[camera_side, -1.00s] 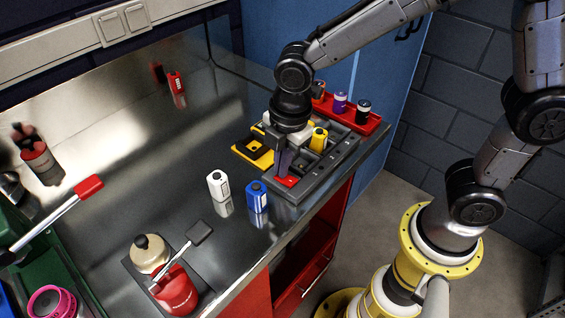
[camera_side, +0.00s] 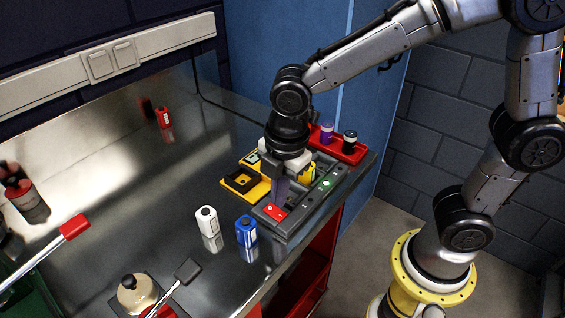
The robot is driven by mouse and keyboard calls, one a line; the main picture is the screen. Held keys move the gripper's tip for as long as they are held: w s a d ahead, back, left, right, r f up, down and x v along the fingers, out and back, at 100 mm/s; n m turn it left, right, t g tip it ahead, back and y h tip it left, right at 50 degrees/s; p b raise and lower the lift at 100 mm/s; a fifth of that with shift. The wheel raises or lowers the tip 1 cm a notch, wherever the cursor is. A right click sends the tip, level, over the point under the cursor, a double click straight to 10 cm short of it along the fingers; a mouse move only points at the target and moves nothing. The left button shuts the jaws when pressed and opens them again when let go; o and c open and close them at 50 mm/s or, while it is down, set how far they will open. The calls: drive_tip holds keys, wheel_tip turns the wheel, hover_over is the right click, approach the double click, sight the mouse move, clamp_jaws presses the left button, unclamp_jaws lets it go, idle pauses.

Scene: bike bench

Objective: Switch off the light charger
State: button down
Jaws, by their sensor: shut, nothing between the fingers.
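The light charger (camera_side: 318,203) is a dark grey block with several bays near the right edge of the metal bench. A red switch (camera_side: 273,212) is set in its near-left end. A small green light (camera_side: 326,183) glows on its front strip. My gripper (camera_side: 279,203) points down with its fingers shut and empty, its tips right at the red switch. I cannot tell whether they touch it. A yellow light or battery (camera_side: 309,170) in one bay is partly hidden behind my gripper.
A yellow square holder (camera_side: 242,182) lies left of the charger. A red tray (camera_side: 355,157) with purple and black cells stands behind it. White (camera_side: 206,220) and blue (camera_side: 247,231) cells stand in front-left. A red cell (camera_side: 163,117) is farther back. The middle of the bench is clear.

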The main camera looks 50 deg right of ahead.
sight(272, 209)
wheel_tip(272, 209, up, 11)
drive_tip(key=s, duration=0.1)
drive_tip(key=shift+s+r, duration=0.15)
drive_tip(key=shift+s, duration=0.05)
drive_tip(key=shift+w, duration=0.1)
drive_tip(key=shift+w+r, duration=0.1)
drive_tip(key=shift+w, duration=0.55)
drive_tip(key=f, duration=0.4)
drive_tip(key=w+f, duration=0.1)
drive_tip(key=f, duration=0.9)
drive_tip(key=shift+w, duration=0.35)
drive_tip(key=shift+w+f+g, duration=0.15)
drive_tip(key=shift+f+g, duration=0.2)
drive_tip(key=shift+g, duration=0.05)
drive_tip(key=shift+s+f, duration=0.1)
drive_tip(key=shift+s, duration=0.1)
